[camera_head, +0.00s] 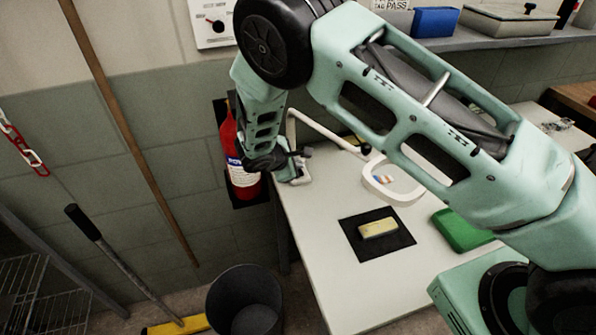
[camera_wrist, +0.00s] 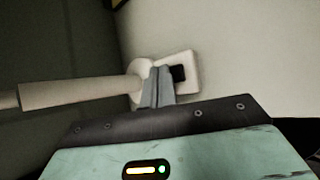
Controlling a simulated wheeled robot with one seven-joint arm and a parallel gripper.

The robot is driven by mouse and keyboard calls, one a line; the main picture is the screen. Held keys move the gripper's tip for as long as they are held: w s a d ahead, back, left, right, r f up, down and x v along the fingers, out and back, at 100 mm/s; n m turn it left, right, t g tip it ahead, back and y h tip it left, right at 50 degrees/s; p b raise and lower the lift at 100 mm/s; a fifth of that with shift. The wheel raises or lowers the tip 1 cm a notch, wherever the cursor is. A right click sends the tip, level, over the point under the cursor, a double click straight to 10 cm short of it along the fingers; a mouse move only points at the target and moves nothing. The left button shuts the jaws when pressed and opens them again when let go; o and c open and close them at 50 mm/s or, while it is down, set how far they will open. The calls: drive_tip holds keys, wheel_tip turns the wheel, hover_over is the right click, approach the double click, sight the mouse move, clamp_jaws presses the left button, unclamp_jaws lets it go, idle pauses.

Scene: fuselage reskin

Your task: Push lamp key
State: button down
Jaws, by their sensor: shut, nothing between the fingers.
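The white lamp stands at the left end of the table, with its ring head (camera_head: 370,192) over the tabletop and its base (camera_head: 302,178) at the table's edge. In the wrist view the base (camera_wrist: 191,60) carries a black key (camera_wrist: 179,73). My gripper (camera_head: 294,160) is at the base in the head view. In the wrist view my gripper (camera_wrist: 160,72) is shut and empty, its fingertips just left of the key. Whether they touch the key or base cannot be told. The fingers hide part of the base, and the lamp's white post (camera_wrist: 80,92) runs left.
A red fire extinguisher (camera_head: 238,165) hangs on the wall close to my gripper. A yellow block (camera_head: 378,228) lies on a black mat (camera_head: 362,250) on the table (camera_head: 325,260). A green object (camera_head: 460,232) lies to the right. A dark bin (camera_head: 243,300) stands on the floor.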

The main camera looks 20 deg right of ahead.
drive_tip(key=shift+f, duration=0.1)
idle(0.4)
drive_tip(key=shift+f+b, duration=0.4)
drive_tip(key=shift+b, duration=0.15)
drive_tip(key=shift+f, duration=0.2)
drive_tip(key=shift+r, duration=0.1)
idle(0.3)
drive_tip(key=shift+r, duration=0.6)
drive_tip(key=shift+r, duration=0.1)
wheel_tip(320, 180, up, 6)
drive_tip(key=p, duration=0.3)
drive_tip(key=shift+p, duration=0.4)
